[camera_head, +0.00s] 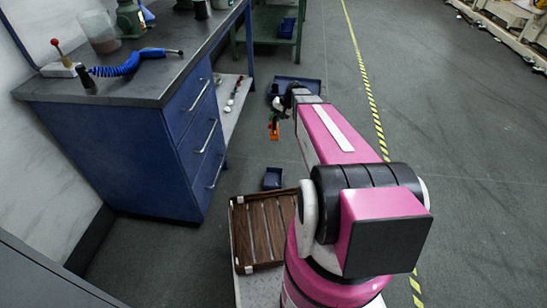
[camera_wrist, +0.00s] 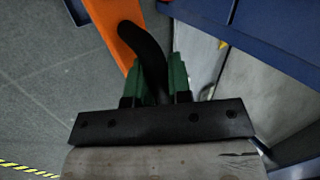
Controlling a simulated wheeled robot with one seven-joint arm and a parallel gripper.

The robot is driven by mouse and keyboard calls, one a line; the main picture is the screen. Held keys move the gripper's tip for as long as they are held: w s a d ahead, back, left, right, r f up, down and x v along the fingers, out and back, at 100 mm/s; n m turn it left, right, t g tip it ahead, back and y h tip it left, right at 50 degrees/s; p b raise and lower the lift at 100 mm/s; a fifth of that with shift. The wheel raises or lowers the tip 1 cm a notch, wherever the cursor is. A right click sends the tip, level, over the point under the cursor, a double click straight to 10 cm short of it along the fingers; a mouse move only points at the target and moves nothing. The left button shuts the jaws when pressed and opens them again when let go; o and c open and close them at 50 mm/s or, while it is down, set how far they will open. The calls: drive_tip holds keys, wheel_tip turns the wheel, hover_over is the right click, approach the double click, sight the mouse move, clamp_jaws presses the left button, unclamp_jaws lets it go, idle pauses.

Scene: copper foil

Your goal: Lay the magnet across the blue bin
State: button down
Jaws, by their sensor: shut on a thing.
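The magnet (camera_head: 274,130) is orange and hangs below my gripper (camera_head: 279,107) in the head view, above the floor. In the wrist view, the orange magnet (camera_wrist: 112,32) has a curved black handle that runs between the green fingers of my gripper (camera_wrist: 160,75). My gripper is shut on that handle. A small blue bin (camera_head: 272,179) stands on the floor below the magnet in the head view, apart from it. Its inside is too small to make out.
A wider, shallow blue tray (camera_head: 310,84) lies on the floor behind my gripper. A blue drawer cabinet (camera_head: 130,155) with a dark worktop stands to the left. A brown slatted crate (camera_head: 240,235) is in front. Open floor lies to the right, past a yellow-black line (camera_head: 363,75).

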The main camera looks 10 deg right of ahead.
wheel_tip(320, 180, down, 27)
drive_tip(key=m, duration=0.1)
drive_tip(key=shift+w+t, duration=0.15)
drive_tip(key=shift+t, duration=0.25)
drive_tip(key=shift+f, duration=0.15)
wheel_tip(320, 180, down, 9)
idle(1.1)
drive_tip(key=c, duration=0.6)
unclamp_jaws()
drive_tip(key=shift+f, duration=0.1)
drive_tip(key=shift+o, duration=0.2)
